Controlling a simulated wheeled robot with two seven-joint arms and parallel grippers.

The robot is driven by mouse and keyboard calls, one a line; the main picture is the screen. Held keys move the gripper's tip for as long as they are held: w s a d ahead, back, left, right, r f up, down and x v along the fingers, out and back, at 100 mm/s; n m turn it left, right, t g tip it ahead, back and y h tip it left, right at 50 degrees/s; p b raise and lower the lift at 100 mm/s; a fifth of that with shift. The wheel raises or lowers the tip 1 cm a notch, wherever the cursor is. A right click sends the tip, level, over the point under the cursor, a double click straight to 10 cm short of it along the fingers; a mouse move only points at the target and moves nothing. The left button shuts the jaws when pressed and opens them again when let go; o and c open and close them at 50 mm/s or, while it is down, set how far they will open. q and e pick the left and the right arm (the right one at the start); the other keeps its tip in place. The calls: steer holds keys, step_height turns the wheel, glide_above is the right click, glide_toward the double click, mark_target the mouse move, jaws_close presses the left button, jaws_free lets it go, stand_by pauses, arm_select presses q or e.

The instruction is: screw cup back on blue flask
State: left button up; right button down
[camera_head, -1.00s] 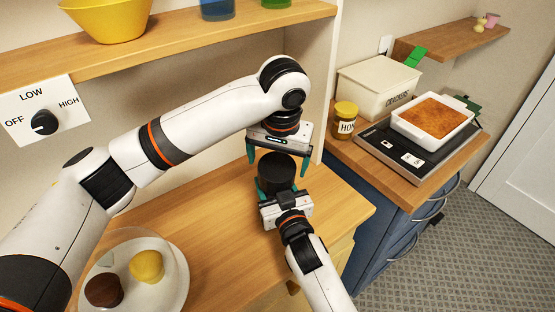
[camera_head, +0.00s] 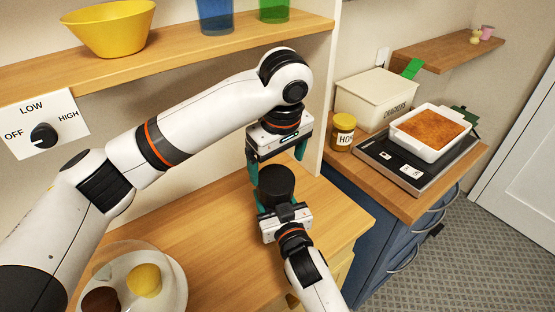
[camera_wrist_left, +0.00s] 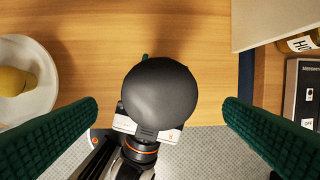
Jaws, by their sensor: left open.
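A dark, round-topped cup (camera_head: 277,184) stands upright below my left gripper (camera_head: 277,170). In the left wrist view the cup (camera_wrist_left: 160,93) lies between the two green fingers, with a gap on each side. My left gripper is open, points down and does not touch it. My right gripper (camera_head: 276,206) comes in from the front, low at the cup, with a teal finger showing along its left side. It appears closed around the flask under the cup. The flask's blue body is hidden by the cup and the right gripper.
A plate (camera_head: 177,285) with a yellow and a brown cake under a clear dome is at the front left. A shelf (camera_head: 190,58) with a yellow bowl (camera_head: 110,28) runs above. The counter at right holds a honey jar (camera_head: 342,131), a crackers box (camera_head: 375,98) and a baking dish (camera_head: 428,145).

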mark_target(276, 178)
arm_select(q)
steer(key=f, duration=0.2)
steer(key=w+f, duration=0.1)
steer(key=f, duration=0.5)
steer(key=shift+w+a, duration=0.2)
steer(key=shift+a, duration=0.05)
steer(key=c, duration=1)
steer(key=m, duration=1)
